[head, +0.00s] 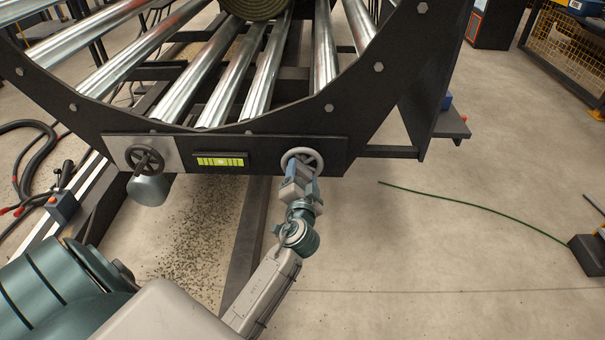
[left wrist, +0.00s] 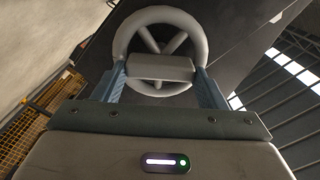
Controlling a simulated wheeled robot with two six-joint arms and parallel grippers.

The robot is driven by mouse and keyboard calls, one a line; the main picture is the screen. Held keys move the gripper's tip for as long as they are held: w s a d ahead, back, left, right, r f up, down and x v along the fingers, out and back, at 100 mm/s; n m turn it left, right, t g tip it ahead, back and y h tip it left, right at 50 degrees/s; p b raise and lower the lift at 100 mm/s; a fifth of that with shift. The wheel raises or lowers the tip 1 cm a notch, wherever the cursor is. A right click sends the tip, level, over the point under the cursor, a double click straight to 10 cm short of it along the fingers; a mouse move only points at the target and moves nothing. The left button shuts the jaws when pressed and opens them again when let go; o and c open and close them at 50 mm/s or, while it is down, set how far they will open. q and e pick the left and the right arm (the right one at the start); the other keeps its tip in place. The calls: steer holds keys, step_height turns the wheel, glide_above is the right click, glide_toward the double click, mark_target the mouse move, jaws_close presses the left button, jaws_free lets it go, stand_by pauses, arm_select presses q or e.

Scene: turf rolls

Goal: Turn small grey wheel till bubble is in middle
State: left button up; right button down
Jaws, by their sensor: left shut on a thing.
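The small grey wheel (head: 317,157) is on the right of the black front plate of the roller frame. In the left wrist view the wheel (left wrist: 160,14) shows its round rim, spokes and a grey block at its middle. My left gripper (head: 300,176) reaches up to the wheel from below. In the left wrist view its fingers (left wrist: 161,75) sit on either side of the grey block, shut on the wheel. The yellow-green level (head: 220,160) is left of the wheel; its bubble is too small to place surely. My right gripper is not in view.
A darker handwheel (head: 145,160) sits on a light plate left of the level. Shiny rollers (head: 205,75) and a green roll (head: 253,8) are above. A green cord (head: 470,203) lies on the floor at right. Black hoses (head: 30,165) lie at left.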

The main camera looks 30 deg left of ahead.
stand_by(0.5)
arm_select(q)
steer(key=o, duration=1)
steer(key=shift+d, duration=0.1)
steer(key=v, duration=1)
steer(key=shift+s+d, duration=0.15)
steer(key=shift+s, duration=0.2)
